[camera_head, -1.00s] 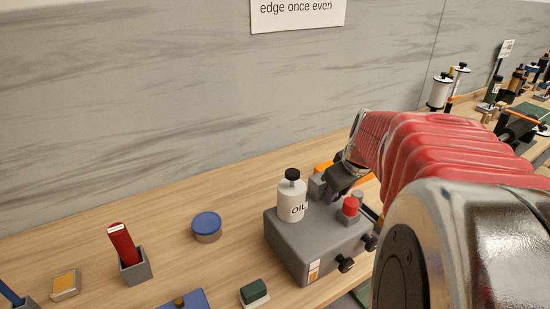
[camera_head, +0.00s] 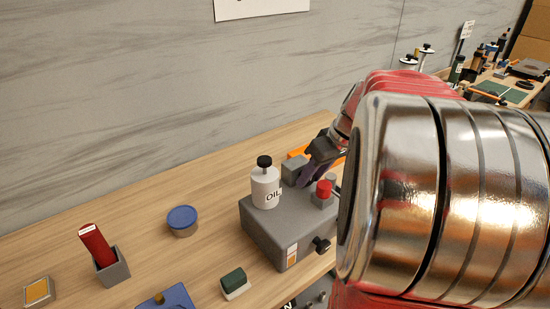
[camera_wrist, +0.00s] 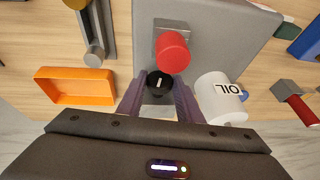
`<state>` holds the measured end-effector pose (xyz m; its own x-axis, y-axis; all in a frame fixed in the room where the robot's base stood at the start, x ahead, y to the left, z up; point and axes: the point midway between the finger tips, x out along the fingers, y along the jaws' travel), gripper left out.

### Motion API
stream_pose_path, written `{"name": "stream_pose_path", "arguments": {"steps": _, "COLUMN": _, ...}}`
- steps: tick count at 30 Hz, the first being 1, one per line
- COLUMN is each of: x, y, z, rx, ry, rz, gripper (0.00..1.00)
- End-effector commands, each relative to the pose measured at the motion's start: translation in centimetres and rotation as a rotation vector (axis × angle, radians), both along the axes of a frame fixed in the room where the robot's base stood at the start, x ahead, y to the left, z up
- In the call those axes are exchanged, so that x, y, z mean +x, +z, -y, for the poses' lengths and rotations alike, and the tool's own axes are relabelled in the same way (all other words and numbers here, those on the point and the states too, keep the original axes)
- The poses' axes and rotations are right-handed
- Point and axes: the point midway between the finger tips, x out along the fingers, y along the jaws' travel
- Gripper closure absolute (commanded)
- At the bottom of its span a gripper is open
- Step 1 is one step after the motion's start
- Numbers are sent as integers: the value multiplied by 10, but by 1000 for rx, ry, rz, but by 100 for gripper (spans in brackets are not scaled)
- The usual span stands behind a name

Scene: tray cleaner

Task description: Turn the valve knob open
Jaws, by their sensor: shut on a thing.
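A black round knob (camera_wrist: 158,83) with a white mark on its face sits between the two purple-grey fingers of my gripper (camera_wrist: 159,98) in the wrist view. The fingers are shut on this knob. In the head view my gripper (camera_head: 316,165) is at the far side of the grey box (camera_head: 270,233), and the knob is hidden there. A red cap on a grey block (camera_head: 324,188) stands on the box close to my gripper; it also shows in the wrist view (camera_wrist: 172,53).
A white OIL bottle (camera_head: 265,188) stands on the box, close beside my gripper; it also shows in the wrist view (camera_wrist: 217,98). An orange tray (camera_wrist: 75,86) lies on the other side.

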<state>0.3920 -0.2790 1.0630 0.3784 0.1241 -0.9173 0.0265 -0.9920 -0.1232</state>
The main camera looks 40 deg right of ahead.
Motion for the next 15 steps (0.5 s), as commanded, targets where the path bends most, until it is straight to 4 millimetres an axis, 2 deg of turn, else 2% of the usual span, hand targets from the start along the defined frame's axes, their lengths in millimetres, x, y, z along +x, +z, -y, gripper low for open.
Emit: {"name": "stream_pose_path", "arguments": {"steps": 15, "x": -1, "y": -6, "z": 10, "rx": 476, "ry": -3, "rz": -15, "gripper": 90}}
